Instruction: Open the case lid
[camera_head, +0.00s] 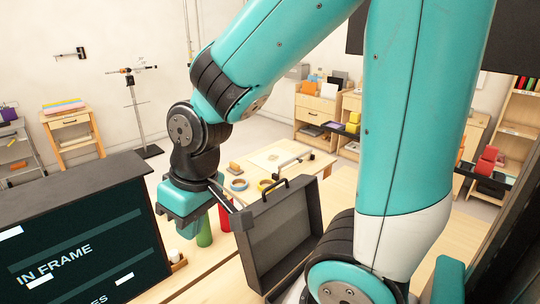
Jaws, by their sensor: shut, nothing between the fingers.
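The dark grey case stands on the light wooden surface in front of me. Its lid (281,235) is raised, with the inner panel facing me and a black handle (272,188) on its upper edge. The case's lower part is mostly hidden behind my arm at the bottom. My gripper (240,216) is shut and empty at the lid's left upper corner. I cannot tell whether it touches the lid.
A dark sign reading "IN FRAME" (75,245) blocks the left front. Behind the lid a wooden table (322,160) bears tape rolls (239,184). A green bottle (204,232) and a red one (225,217) stand left of the lid. Shelves line the back right.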

